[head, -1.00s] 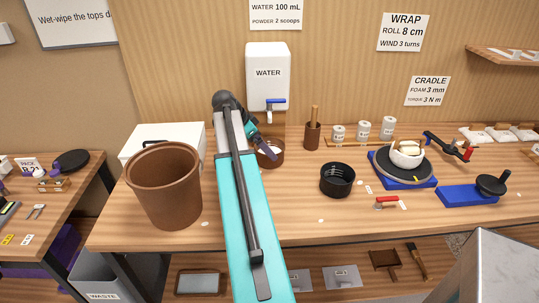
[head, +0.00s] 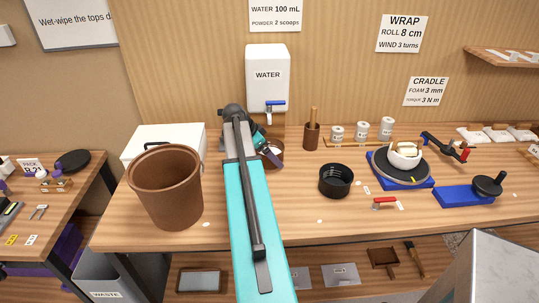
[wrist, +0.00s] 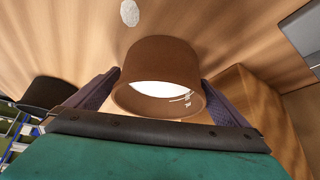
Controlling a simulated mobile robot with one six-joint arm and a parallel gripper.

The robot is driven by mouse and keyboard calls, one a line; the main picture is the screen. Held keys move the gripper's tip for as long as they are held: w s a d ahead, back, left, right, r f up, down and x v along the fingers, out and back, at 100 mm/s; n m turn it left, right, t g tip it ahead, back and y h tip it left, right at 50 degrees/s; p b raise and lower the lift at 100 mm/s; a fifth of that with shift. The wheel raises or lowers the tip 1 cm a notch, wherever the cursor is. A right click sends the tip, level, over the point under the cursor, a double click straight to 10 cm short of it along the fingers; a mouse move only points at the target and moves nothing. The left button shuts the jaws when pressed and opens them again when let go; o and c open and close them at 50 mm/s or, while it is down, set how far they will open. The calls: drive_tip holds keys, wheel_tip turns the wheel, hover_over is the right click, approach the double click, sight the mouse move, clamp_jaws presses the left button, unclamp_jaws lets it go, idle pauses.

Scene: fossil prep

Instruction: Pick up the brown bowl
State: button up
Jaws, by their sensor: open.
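The brown bowl (head: 278,160) stands on the bench below the water dispenser, partly hidden by my arm and gripper in the head view. In the wrist view the brown bowl (wrist: 160,54) is in the middle, with a pale inside and small white marks on its inner wall. My gripper (wrist: 161,80) is open, with one purple finger on each side of the bowl. The fingers look close to its wall, but I cannot tell whether they touch. In the head view my gripper (head: 268,154) is at the bowl, partly hidden.
The water dispenser (head: 268,75) with a blue tap hangs above. A large brown bucket (head: 165,190) and a white box (head: 140,140) stand at left. A black ring-shaped container (head: 336,181) and a brown cup (head: 311,137) with a wooden handle are at right.

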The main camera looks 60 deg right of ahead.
idle(0.4)
drive_tip(key=c, duration=0.9)
drive_tip(key=shift+a+r+b, duration=0.1)
drive_tip(key=shift+r+b, duration=0.1)
drive_tip(key=shift+b, duration=0.15)
drive_tip(key=shift+s+r, duration=0.1)
drive_tip(key=shift+r, duration=0.05)
wheel_tip(320, 180, up, 6)
drive_tip(key=r+b, duration=0.1)
drive_tip(key=b, duration=0.2)
drive_tip(key=shift+s+a+f+b, duration=0.15)
drive_tip(key=shift+s+a+b, duration=1.6)
drive_tip(key=shift+a, duration=0.9)
drive_tip(key=shift+s+a+f+b, duration=0.1)
drive_tip(key=shift+s+a+b, duration=1.3)
drive_tip(key=shift+s+a, duration=0.95)
drive_tip(key=shift+s+a+f+b, duration=0.15)
drive_tip(key=shift+s+a+b, duration=1.45)
drive_tip(key=shift+a, duration=1.4)
